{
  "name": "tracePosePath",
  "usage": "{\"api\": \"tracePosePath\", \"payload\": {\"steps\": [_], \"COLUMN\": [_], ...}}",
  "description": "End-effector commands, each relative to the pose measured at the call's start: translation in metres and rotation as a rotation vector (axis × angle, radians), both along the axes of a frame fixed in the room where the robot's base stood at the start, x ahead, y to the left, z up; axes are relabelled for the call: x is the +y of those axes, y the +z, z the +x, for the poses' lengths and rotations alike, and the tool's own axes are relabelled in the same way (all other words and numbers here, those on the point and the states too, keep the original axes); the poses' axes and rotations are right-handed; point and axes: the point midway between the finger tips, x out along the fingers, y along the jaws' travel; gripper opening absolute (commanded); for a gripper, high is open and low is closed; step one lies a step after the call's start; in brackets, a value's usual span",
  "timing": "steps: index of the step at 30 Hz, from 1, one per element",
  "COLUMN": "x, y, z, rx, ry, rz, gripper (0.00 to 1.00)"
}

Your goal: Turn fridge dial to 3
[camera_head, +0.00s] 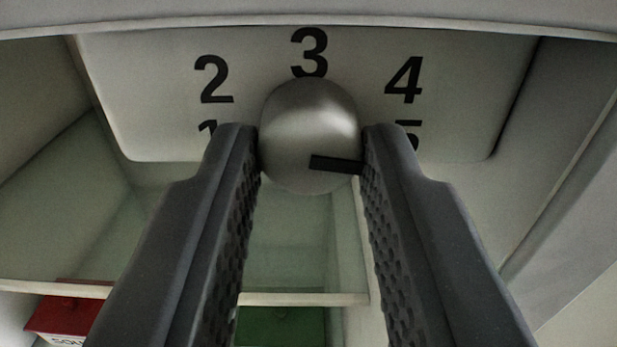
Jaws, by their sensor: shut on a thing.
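The fridge dial (305,125) is a round silver knob on a pale panel (150,110) under the top of the fridge. Black numbers 1 to 5 curve around it, with the 3 (309,52) straight above the knob. A dark pointer mark (336,163) on the knob runs from near its lower middle to the right edge, pointing right and slightly down, below the partly hidden 5 (408,132). My gripper (311,147) is shut on the dial, one finger on its left side and one on its right. The fingers partly cover the 1 and the 5.
A pale shelf edge (300,299) crosses below the dial. A red box (62,315) with a white lettered part is at the lower left, and a green thing (281,326) shows between the fingers. Fridge walls stand on both sides.

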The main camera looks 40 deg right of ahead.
Motion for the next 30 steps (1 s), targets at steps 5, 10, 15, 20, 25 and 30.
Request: {"api": "tracePosePath", "payload": {"steps": [5,10,15,20,25,30], "x": [-0.0006,-0.001,-0.0016,-0.0019,-0.0018,-0.0022], "y": [0.0003,0.0004,0.0005,0.0014,0.0034,0.004], "z": [0.0004,0.0007,0.0008,0.0004,-0.0008,0.0001], "rx": [0.015,0.049,0.098,0.151,0.21,0.291], "ry": [0.001,-0.001,-0.002,-0.002,-0.002,0.0], "rz": [-0.025,-0.074,-0.142,-0.213,-0.296,-0.406], "gripper": [0.03,0.03,0.03,0.03,0.03,0.03]}}
